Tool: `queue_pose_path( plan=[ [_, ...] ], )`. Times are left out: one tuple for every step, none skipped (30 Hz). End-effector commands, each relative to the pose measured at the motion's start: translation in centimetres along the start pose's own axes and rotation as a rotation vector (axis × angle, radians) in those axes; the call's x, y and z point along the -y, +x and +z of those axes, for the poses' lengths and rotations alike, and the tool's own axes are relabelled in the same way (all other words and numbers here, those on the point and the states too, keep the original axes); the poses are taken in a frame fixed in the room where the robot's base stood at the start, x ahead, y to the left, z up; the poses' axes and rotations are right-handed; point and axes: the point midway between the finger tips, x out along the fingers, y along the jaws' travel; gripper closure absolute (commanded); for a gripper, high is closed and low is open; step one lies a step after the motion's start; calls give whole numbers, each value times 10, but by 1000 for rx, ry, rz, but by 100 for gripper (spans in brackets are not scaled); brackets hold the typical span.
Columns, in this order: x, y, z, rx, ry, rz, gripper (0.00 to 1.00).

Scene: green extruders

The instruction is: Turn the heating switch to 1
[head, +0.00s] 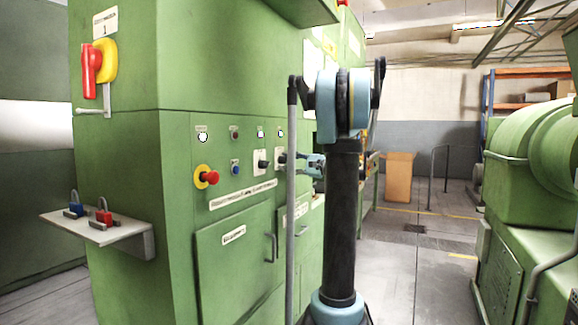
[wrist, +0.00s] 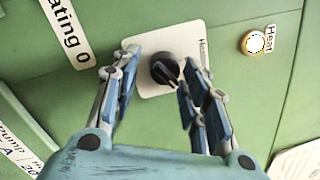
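The heating switch is a black rotary knob (wrist: 165,70) on a white square plate, whose partly hidden label begins "Heati". In the wrist view the knob's ridge runs toward the lower right. My gripper (wrist: 160,66) is open, with one finger on each side of the knob. The right finger is very close to the knob, and I cannot tell if it touches; the left finger is a little apart. In the head view my gripper (head: 301,163) is at the green cabinet's panel, beside the right-hand black switch (head: 282,159).
A second black switch (head: 263,165) sits just left. A red emergency button (head: 208,178), a red-yellow main switch (head: 95,62) and a padlock shelf (head: 105,228) are further left. A round white lamp (wrist: 254,42) is near the knob. The floor at right is clear.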

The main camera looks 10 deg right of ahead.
Motion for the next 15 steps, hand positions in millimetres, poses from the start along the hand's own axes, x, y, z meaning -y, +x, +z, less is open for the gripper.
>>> queue_pose_path(
  plan=[
    [1,0,0,0,0,-1,53],
    [1,0,0,0,0,-1,53],
    [1,0,0,0,0,-2,53],
    [1,0,0,0,0,-2,53],
    [1,0,0,1,0,-2,53],
    [2,0,0,1,0,-3,53],
    [2,0,0,1,0,-3,53],
    [2,0,0,1,0,-3,53],
    [2,-1,0,1,0,-3,53],
    [2,-2,0,1,0,-4,53],
    [2,-3,0,0,0,-4,53],
    [2,-5,0,0,0,-4,53],
    [2,-8,0,-1,0,-5,53],
    [2,-11,0,-1,0,-5,53],
    [2,-15,0,-2,0,-5,53]
  ],
)
